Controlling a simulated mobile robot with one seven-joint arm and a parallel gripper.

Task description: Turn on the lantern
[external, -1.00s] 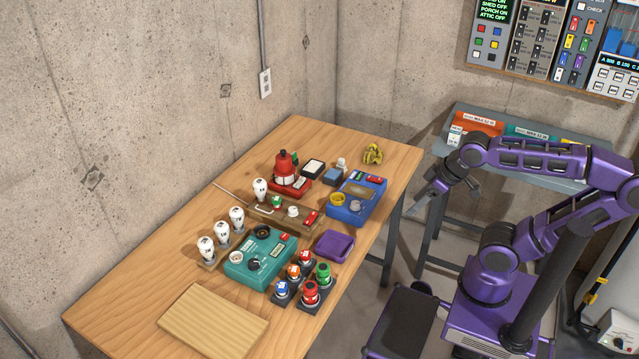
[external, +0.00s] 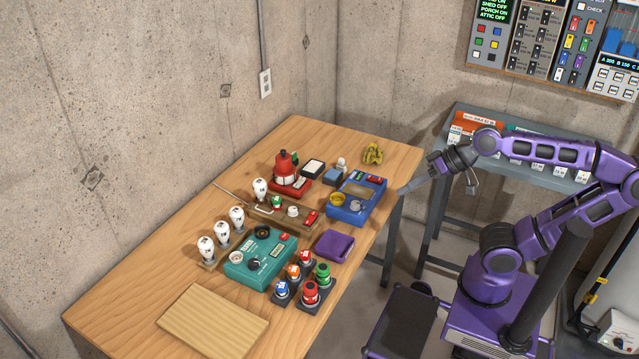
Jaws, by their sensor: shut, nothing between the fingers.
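A red lantern-like object (external: 285,165) stands upright on a red base (external: 292,187) towards the back of the wooden table; I take it to be the lantern. Whether it is lit I cannot tell. My gripper (external: 402,190) is shut and empty.
A yellow object (external: 373,153) sits at the back right.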

